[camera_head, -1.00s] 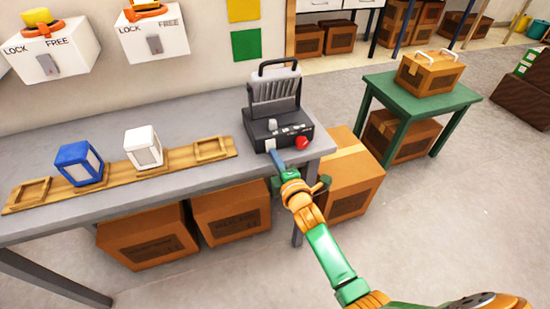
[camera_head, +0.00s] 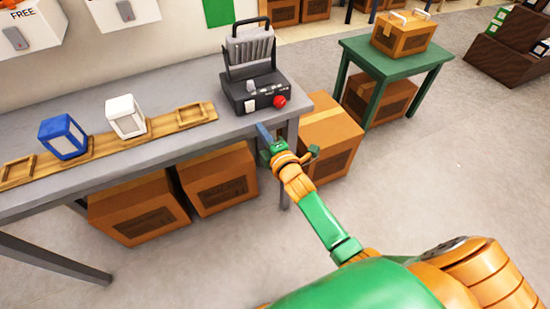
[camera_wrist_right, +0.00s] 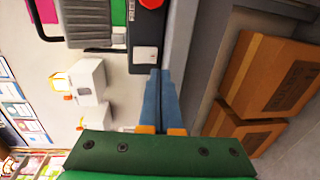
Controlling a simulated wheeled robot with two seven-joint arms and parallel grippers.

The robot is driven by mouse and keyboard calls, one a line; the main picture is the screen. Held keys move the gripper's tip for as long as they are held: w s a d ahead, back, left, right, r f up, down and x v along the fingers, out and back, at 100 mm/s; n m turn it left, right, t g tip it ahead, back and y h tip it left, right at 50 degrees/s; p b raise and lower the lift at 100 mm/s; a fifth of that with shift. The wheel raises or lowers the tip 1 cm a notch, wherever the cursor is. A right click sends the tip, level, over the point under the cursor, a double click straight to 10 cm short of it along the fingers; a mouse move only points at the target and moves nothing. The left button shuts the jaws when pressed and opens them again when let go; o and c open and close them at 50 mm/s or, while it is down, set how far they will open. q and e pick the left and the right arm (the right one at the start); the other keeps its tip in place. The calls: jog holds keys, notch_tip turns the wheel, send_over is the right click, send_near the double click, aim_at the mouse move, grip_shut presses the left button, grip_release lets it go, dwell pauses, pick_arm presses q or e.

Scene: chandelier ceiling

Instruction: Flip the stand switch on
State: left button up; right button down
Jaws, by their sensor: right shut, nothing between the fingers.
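The stand (camera_head: 252,96) is a black box at the right end of the grey table, with a grey finned panel and a handle on top. Its front has a white switch (camera_head: 250,105) at the left and a red knob (camera_head: 280,101) at the right. In the right wrist view the white switch (camera_wrist_right: 145,54) lies just beyond the fingertips. Which way it is tipped I cannot tell. My right gripper (camera_head: 264,130) has blue fingers, shut and empty, at the table's front edge, apart from the switch. It also shows in the wrist view (camera_wrist_right: 160,73). My left gripper is out of view.
The grey table (camera_head: 160,157) also bears a wooden rack (camera_head: 165,124) with a blue block (camera_head: 63,137) and a white block (camera_head: 125,117). Cardboard boxes (camera_head: 145,209) stand under it. A green table (camera_head: 395,59) stands at the right.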

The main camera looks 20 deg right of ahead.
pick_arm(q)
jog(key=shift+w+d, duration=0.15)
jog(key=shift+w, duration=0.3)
pick_arm(e)
jog(key=s+f, duration=0.1)
jog(key=s, duration=0.7)
jog(key=shift+d+f, duration=0.15)
jog(key=shift+d, duration=0.15)
